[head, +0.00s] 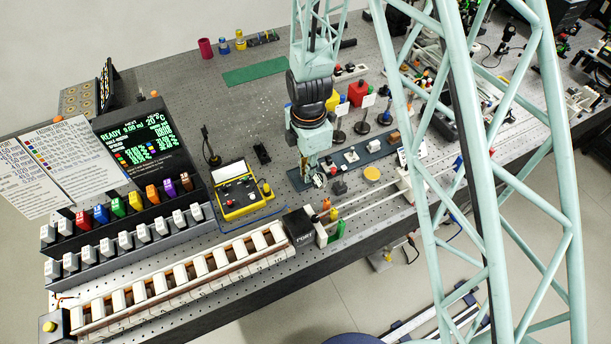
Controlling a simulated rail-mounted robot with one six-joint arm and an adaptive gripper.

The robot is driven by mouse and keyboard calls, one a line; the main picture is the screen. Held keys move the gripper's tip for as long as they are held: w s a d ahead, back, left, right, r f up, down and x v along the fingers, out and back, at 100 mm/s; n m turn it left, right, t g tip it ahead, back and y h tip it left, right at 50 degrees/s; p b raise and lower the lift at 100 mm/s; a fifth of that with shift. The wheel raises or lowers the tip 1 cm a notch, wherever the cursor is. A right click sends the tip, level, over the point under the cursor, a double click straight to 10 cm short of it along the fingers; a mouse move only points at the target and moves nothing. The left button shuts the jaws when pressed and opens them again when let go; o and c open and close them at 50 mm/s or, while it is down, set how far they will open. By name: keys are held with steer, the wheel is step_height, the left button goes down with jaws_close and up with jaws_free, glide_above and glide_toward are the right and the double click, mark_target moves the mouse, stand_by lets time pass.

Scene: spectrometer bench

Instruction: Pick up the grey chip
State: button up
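A dark grey-blue strip (362,159) lies on the bench and carries small pieces. A light grey piece (351,156) on it may be the grey chip. A darker grey block (340,187) lies in front of the strip, so I cannot tell for sure which is the grey chip. My gripper (318,180) points down at the left end of the strip, left of both pieces. Its fingers are small, and I cannot tell whether they are open or hold anything. My arm hides part of the strip's left end.
A tan piece (394,137) sits farther right on the strip. A round orange-tan disc (372,174) lies in front. Red (357,93) and blue (384,118) posts stand behind. A yellow control box (239,193) is left. My pale green lattice structure covers the right side.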

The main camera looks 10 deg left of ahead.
steer(key=c, duration=0.3)
stand_by(0.7)
steer(key=shift+r, duration=0.1)
steer(key=shift+r, duration=4.85)
steer(key=shift+b, duration=0.3)
